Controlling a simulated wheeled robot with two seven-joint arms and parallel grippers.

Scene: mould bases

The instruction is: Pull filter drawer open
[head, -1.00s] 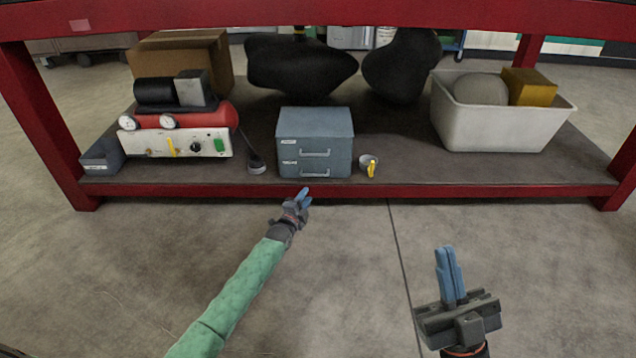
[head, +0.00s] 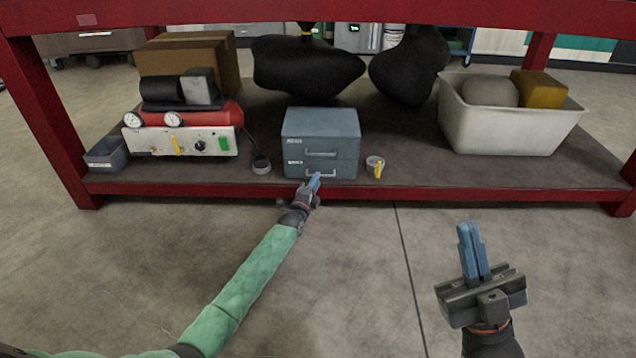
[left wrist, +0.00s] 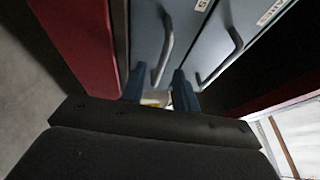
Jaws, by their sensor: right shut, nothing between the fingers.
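A small blue-grey cabinet (head: 320,124) with two drawers, one above the other, stands on the shelf. Each drawer has a bar handle and a label too small to read. Both drawers look closed. My left gripper (head: 315,181) is at the lower drawer's handle (head: 321,174). In the left wrist view its blue fingers (left wrist: 160,90) are apart, one on each side of that handle (left wrist: 165,50); I cannot tell if they touch it. The upper handle (left wrist: 232,50) lies beyond the right finger. My right gripper (head: 473,250) is shut and empty over the floor, away from the cabinet.
The red shelf edge (head: 400,194) runs just below the cabinet. A small round item with a yellow part (head: 376,166) sits right of it, a dark ring-like item (head: 261,164) left. A compressor-like unit (head: 180,140) and a white bin (head: 515,125) stand further out. The floor in front is clear.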

